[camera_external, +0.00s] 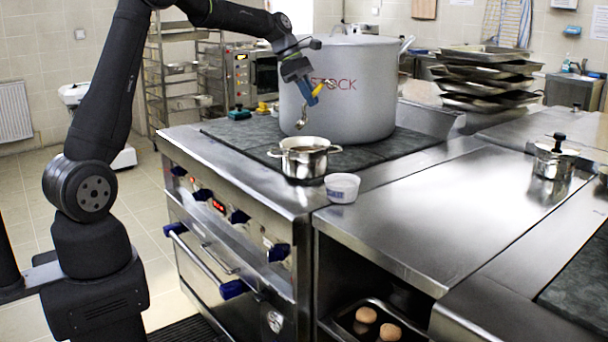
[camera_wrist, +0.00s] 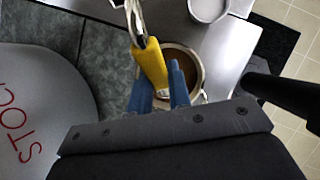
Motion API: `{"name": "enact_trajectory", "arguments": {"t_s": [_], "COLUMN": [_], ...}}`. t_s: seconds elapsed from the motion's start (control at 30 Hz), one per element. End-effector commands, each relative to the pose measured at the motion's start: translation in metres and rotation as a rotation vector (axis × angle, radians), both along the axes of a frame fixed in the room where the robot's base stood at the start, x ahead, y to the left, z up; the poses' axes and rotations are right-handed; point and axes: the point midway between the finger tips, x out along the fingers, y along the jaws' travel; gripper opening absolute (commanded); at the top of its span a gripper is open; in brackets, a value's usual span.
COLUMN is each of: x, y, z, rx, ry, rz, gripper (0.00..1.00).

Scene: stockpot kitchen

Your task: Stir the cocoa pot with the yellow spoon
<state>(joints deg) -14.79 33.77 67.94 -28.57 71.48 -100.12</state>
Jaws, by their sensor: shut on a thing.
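My gripper (camera_external: 306,88) has blue fingers and is shut on the yellow handle of the spoon (camera_external: 318,90). The spoon's metal end hangs down in front of the big grey pot, above the level of the small pot's rim and clear of it. In the wrist view the yellow spoon (camera_wrist: 150,62) lies between the blue fingers (camera_wrist: 160,85), its metal part pointing to the top edge. The cocoa pot (camera_external: 304,162) is a small steel pot on the dark stove top. The wrist view shows brown contents in the cocoa pot (camera_wrist: 188,62), partly hidden by the fingers and handle.
A large stockpot (camera_external: 352,105) marked STOCK stands behind the cocoa pot; it fills the left of the wrist view (camera_wrist: 40,120). A white tub (camera_external: 342,190) sits in front and right. Small yellow and teal items (camera_external: 240,113) lie at the stove's back left. The right steel counter (camera_external: 450,215) is mostly clear.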

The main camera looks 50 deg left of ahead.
Motion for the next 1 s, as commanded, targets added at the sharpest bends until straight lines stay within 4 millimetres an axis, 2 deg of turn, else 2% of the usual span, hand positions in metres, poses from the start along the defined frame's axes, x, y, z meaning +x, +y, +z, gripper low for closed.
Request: {"name": "enact_trajectory", "arguments": {"t_s": [0.23,0.47,0.8,1.0], "x": [-0.021,-0.042,-0.069,-0.078], "y": [-0.001,0.001,0.003,0.004], "z": [-0.017,-0.026,-0.037,-0.041], "rx": [0.219,0.464,0.794,0.908], "ry": [0.079,0.047,-0.187,-0.343], "rz": [-0.476,-0.934,-1.523,-1.732], "gripper": [0.0,0.0,0.0,0.0]}}
